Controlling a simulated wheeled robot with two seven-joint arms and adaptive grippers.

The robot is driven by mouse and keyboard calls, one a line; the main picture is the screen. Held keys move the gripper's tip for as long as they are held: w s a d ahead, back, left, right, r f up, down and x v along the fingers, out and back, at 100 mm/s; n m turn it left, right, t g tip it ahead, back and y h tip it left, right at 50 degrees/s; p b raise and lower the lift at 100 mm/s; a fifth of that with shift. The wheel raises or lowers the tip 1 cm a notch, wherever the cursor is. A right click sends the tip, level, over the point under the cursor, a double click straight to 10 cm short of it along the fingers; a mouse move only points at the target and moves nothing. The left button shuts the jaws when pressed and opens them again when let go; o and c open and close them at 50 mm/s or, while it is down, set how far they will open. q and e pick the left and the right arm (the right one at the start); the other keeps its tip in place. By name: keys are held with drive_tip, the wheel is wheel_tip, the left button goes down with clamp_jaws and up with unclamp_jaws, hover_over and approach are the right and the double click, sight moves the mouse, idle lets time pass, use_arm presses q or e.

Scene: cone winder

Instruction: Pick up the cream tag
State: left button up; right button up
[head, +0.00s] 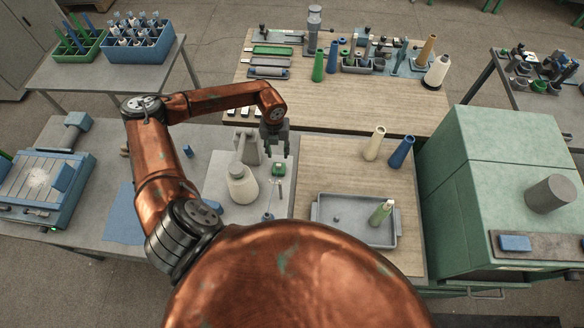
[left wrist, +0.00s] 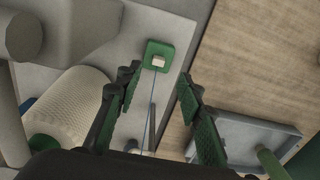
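A small cream block (left wrist: 158,61), which looks like the cream tag, sits on a green pad (left wrist: 153,50) in the left wrist view. In the head view the green pad (head: 279,169) lies on the grey plate, just right of the cone of cream yarn; the tag there is too small to make out clearly. My left gripper (head: 276,152) points down above the pad. In the left wrist view its fingers (left wrist: 160,74) are spread apart with nothing between them, and the tag lies beyond the fingertips. My right gripper is not in view.
The cream yarn cone (head: 242,186) and a grey machine post (head: 246,147) stand close left of the pad. A grey tray (head: 327,222) holding a green bottle (head: 381,212) is to the right. Cream (head: 374,143) and blue (head: 401,152) cones stand behind it.

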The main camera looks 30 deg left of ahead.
sight(278, 165)
use_arm(q)
drive_tip(key=shift+s+a+f, duration=0.1)
drive_tip(key=shift+f, duration=0.3)
wheel_tip(278, 165, down, 2)
drive_tip(key=shift+f+p, duration=0.2)
drive_tip(key=shift+p, duration=0.2)
drive_tip(key=f, duration=0.3)
drive_tip(key=shift+s+d+f+p, duration=0.2)
drive_tip(key=shift+d+f+p, duration=0.1)
drive_tip(key=shift+p, duration=0.1)
drive_tip(key=shift+f, duration=0.45)
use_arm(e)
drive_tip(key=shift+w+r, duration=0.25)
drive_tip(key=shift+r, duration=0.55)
use_arm(q)
drive_tip(key=c, duration=0.8)
